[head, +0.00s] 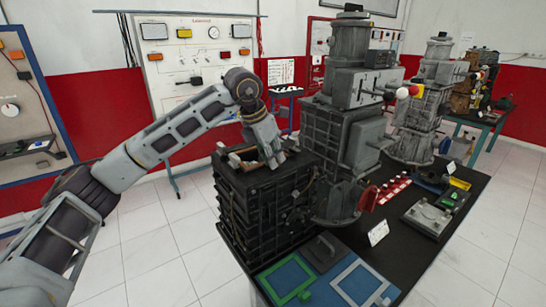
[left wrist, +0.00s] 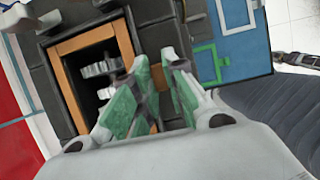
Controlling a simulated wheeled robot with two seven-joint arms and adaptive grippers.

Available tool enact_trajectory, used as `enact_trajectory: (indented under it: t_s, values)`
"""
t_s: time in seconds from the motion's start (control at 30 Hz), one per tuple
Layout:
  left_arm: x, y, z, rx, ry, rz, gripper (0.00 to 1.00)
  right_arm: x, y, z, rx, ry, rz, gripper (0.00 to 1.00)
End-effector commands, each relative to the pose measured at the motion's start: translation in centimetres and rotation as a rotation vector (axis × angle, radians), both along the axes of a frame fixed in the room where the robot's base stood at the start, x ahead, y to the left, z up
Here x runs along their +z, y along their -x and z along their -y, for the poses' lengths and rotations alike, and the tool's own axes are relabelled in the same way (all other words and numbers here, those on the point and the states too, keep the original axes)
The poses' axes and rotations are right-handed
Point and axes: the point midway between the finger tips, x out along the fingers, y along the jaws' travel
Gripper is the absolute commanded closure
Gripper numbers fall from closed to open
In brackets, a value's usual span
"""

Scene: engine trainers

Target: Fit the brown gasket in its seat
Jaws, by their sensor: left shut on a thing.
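The brown gasket (left wrist: 73,90) is a flat rectangular frame, seen in the left wrist view around a dark opening with grey gears (left wrist: 100,80). In the head view it shows as a brown edge (head: 236,160) at the top of the black engine block (head: 262,205). My left gripper (left wrist: 158,68), with green finger pads, is shut on the gasket's near right side. The fingers hide part of that side. I cannot tell whether the gasket lies flush in its seat. In the head view the left gripper (head: 272,158) points down over the block top. My right gripper is not in view.
A blue mat (head: 322,273) with green and pale frame outlines lies in front of the block. A tall grey engine trainer (head: 345,120) stands close right of the block. Red parts (head: 393,188) and a grey plate (head: 428,218) lie further right on the black table.

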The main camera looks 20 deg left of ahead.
Motion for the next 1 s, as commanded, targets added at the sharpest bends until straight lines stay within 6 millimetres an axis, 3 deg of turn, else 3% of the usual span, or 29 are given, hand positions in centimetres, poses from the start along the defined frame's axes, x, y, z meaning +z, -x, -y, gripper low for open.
enact_trajectory:
  t_s: [0.47, 0.5, 0.7, 1.0]
  values:
    - [-0.16, -0.01, -0.01, 0.000, 0.000, 0.000, 1.00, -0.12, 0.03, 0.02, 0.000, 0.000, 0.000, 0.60]
    - [-0.16, 0.00, 0.00, 0.000, 0.000, 0.000, 0.85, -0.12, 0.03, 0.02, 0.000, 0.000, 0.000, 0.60]
    - [-0.16, 0.00, 0.00, 0.000, 0.000, 0.000, 0.61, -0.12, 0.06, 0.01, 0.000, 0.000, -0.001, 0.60]
    - [-0.17, 0.00, -0.01, 0.000, 0.000, 0.000, 0.61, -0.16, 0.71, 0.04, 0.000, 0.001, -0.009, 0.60]
